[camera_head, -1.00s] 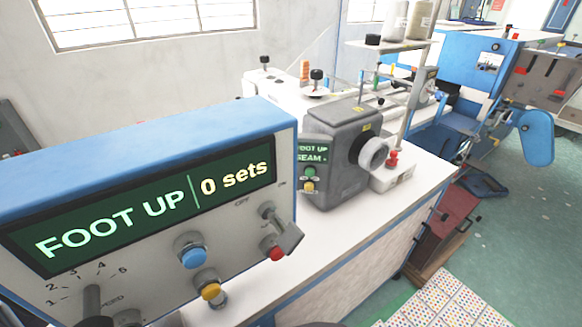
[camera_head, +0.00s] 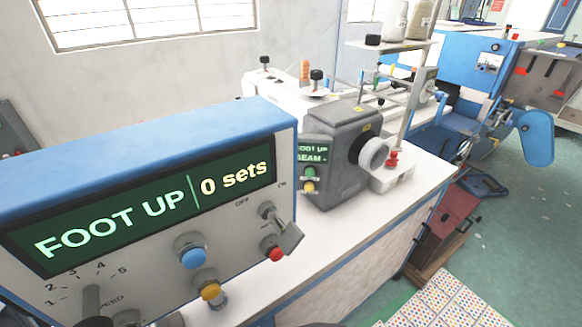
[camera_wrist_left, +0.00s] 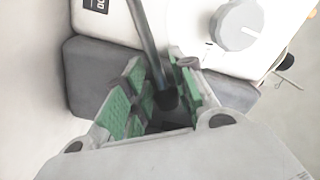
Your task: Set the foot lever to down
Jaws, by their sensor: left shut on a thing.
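The foot lever (camera_wrist_left: 148,45) shows in the left wrist view as a thin dark rod with a black knob at its end. My left gripper (camera_wrist_left: 160,78), with green pads, is shut on the lever near the knob. The lever's pivot is out of the frame. A dark label plate (camera_wrist_left: 95,4) beside the rod is cut off, with "DO" readable. In the head view the control box display (camera_head: 150,205) reads "FOOT UP" and "0 sets". Neither gripper shows in the head view.
A round grey dial (camera_wrist_left: 238,25) sits right of the lever on the white machine body. In the head view, the grey sewing head (camera_head: 335,150) stands on a white table (camera_head: 400,205) behind the control box.

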